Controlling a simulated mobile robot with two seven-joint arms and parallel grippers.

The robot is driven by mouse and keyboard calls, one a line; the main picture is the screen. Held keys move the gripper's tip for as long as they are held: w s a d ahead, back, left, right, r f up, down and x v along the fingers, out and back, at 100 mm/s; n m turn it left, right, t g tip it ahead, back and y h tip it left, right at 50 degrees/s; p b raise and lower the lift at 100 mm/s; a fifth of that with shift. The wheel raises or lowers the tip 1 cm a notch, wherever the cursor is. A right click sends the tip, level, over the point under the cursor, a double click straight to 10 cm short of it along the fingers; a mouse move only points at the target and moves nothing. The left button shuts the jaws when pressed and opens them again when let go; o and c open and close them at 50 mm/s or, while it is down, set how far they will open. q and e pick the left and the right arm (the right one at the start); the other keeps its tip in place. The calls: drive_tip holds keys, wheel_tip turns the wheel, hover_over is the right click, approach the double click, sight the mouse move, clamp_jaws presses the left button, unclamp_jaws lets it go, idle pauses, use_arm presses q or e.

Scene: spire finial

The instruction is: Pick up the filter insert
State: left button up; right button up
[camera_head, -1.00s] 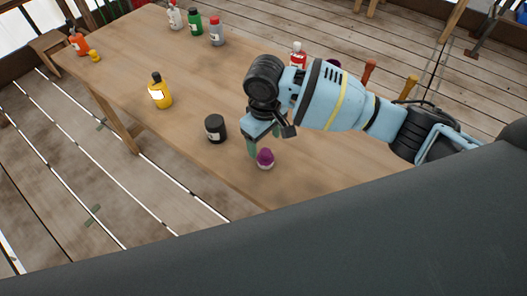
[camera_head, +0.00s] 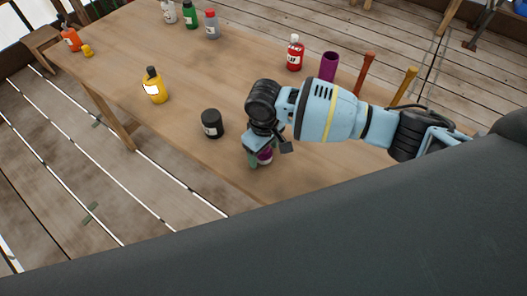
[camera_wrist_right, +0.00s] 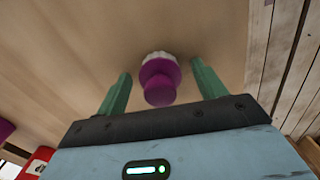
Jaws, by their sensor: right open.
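A small purple knob-shaped piece with a white ribbed base (camera_head: 265,157), seemingly the filter insert, stands near the table's front edge. It is partly hidden by my right gripper (camera_head: 258,160) in the head view. In the right wrist view the insert (camera_wrist_right: 159,80) lies between the two green fingers of the right gripper (camera_wrist_right: 161,78). A gap shows on each side of it, and the fingers are open. My left gripper is not in view.
A black jar (camera_head: 212,124) stands just left of the gripper on the wooden table (camera_head: 222,75). A yellow bottle (camera_head: 154,87) is farther left. A red bottle (camera_head: 294,53), a purple cup (camera_head: 328,66) and orange and yellow upright pieces stand behind my arm.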

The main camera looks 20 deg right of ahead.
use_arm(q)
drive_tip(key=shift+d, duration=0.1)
use_arm(e)
drive_tip(key=shift+c, duration=1)
drive_tip(key=c, duration=0.9)
drive_tip(key=shift+c, duration=0.2)
drive_tip(key=shift+r, duration=0.2)
drive_tip(key=shift+r, duration=0.6)
wheel_tip(320, 180, up, 2)
drive_tip(key=shift+r, duration=0.25)
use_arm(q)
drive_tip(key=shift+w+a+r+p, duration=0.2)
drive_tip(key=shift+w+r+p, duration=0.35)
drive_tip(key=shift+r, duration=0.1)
use_arm(e)
drive_tip(key=s+a+r, duration=0.1)
drive_tip(key=s+a, duration=1)
drive_tip(key=a, duration=0.1)
drive_tip(key=shift+w+d, duration=0.1)
drive_tip(key=shift+d, duration=0.05)
